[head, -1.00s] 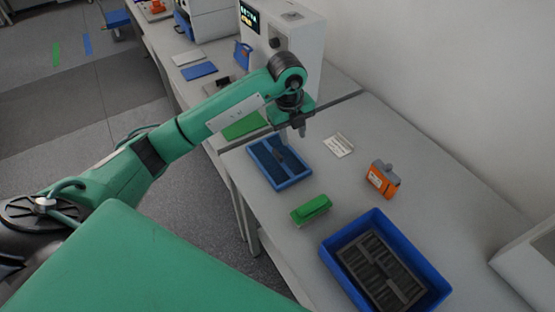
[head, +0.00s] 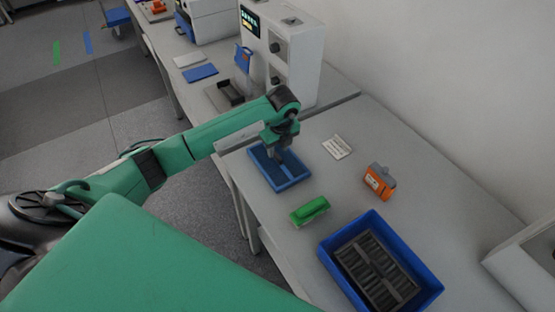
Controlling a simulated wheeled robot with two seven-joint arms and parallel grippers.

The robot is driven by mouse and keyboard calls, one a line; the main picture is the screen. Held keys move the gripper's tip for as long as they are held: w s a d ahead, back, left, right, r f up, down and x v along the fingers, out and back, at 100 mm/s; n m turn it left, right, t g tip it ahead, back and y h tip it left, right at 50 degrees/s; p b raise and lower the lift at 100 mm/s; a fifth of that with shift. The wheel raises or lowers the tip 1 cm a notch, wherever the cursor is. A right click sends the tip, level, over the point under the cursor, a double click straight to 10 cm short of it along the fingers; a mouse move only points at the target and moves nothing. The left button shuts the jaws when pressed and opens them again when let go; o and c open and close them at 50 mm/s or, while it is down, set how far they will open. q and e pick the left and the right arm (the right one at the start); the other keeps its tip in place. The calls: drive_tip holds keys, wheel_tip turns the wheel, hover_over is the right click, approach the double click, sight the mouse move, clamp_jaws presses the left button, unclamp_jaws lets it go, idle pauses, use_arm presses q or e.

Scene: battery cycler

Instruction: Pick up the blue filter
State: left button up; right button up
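The blue filter (head: 295,184) looks like a shallow blue rectangular frame with a dark inside. It lies flat on the light grey table near its left edge. My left gripper (head: 281,156) points down over the filter's upper right part and hides some of it. I cannot tell whether the fingers touch it, or whether they are open or shut. My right gripper is not in view.
A green block (head: 310,211) lies just below the filter. A blue bin (head: 424,297) with a dark slotted insert stands at the lower right. An orange device (head: 379,181) and a white card (head: 337,147) lie to the right. A white machine (head: 293,62) stands behind.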

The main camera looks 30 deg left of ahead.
sight(277, 155)
use_arm(q)
drive_tip(key=shift+w+a+f+p, duration=0.1)
drive_tip(key=shift+w+f+p, duration=0.2)
drive_tip(key=shift+f, duration=0.65)
drive_tip(key=shift+w+a+f+p, duration=0.1)
drive_tip(key=shift+f+p, duration=0.25)
drive_tip(key=shift+f, duration=0.55)
clamp_jaws()
drive_tip(key=shift+r, duration=0.1)
